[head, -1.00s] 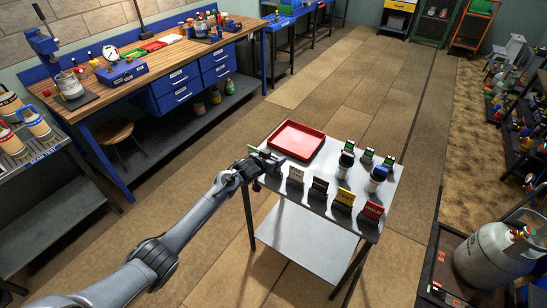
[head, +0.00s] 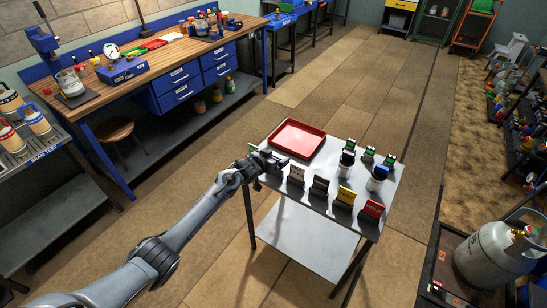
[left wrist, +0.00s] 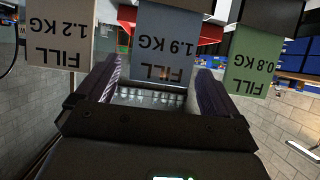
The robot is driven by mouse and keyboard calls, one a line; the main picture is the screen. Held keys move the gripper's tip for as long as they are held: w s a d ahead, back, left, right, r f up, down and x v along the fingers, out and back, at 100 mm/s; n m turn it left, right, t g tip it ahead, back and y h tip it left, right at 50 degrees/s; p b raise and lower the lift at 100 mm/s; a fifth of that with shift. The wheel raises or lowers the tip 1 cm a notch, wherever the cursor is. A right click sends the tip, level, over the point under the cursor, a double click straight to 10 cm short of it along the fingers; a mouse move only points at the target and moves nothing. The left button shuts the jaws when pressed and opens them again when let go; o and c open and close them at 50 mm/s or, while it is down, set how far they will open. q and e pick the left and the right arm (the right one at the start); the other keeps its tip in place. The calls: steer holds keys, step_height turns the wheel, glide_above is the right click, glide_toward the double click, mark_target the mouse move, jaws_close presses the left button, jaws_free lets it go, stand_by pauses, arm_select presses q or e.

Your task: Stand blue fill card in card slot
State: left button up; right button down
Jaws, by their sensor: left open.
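The blue-grey fill card (left wrist: 162,45), marked FILL 1.9 KG, shows upside down in the left wrist view. It lies between the two dark fingers of my left gripper (left wrist: 160,85), which are open with a gap on each side of it. The blue card is not clear there, apparently hidden by the gripper. I cannot make out which fitting is the card slot. My right gripper is not in view.
A beige card (left wrist: 60,38) and a green card (left wrist: 253,60) flank the blue one closely. A red tray (head: 297,155) and several small devices and bottles stand behind.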

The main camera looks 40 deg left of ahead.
arm_select(q)
steer(key=shift+s+r, duration=0.1)
steer(key=p+v, duration=0.2)
steer(key=v, duration=0.8)
steer(key=shift+s, duration=0.3)
steer(key=shift+r, duration=0.1)
